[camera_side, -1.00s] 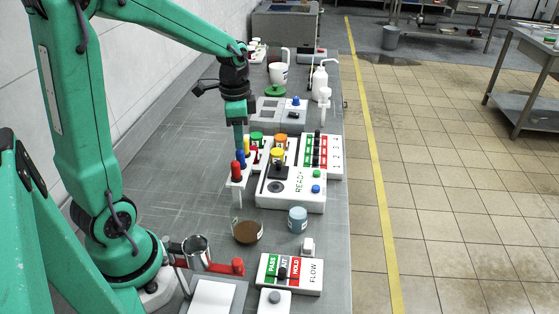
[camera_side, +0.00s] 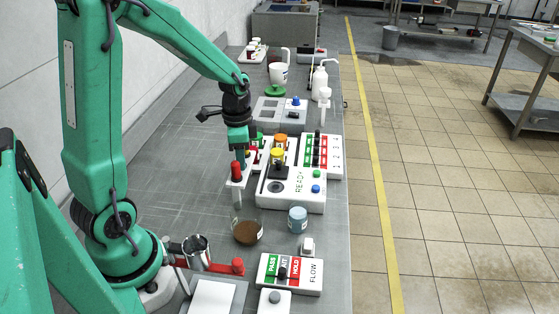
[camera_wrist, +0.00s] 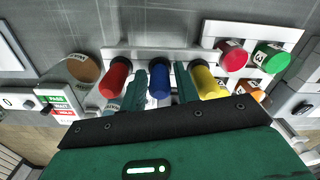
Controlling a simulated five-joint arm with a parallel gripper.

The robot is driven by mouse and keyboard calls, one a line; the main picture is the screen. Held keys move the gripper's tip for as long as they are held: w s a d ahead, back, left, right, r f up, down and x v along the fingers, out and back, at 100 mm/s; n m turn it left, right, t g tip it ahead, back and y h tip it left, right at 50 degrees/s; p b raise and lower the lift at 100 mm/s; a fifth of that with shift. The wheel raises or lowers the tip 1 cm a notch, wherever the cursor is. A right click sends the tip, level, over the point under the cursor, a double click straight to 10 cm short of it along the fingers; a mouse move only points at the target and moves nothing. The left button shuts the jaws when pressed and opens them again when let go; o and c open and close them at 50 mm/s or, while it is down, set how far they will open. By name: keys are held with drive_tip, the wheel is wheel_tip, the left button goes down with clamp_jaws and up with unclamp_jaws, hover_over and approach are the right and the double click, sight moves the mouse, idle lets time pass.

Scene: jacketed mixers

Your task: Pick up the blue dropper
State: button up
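The blue dropper (camera_wrist: 158,78) stands in a white rack (camera_wrist: 134,52) between a red dropper (camera_wrist: 116,74) and a yellow dropper (camera_wrist: 205,80). In the wrist view the two green fingers of my gripper (camera_wrist: 161,82) are on either side of the blue dropper, with narrow gaps visible. My gripper looks open around it. In the side view my gripper (camera_side: 239,154) is low over the rack, behind the red dropper (camera_side: 236,172). It hides the blue dropper there.
A white READY console (camera_side: 300,190) with a yellow-topped jar (camera_side: 277,156) stands close right of the rack. A glass of brown material (camera_side: 246,233) and a blue-grey jar (camera_side: 297,219) stand in front. The bench left of the rack (camera_side: 175,180) is clear.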

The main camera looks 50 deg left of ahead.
drive_tip(key=shift+c, duration=0.2)
idle(0.3)
clamp_jaws()
drive_tip(key=shift+r, duration=5)
drive_tip(key=shift+r, duration=0.15)
drive_tip(key=shift+r, duration=2.35)
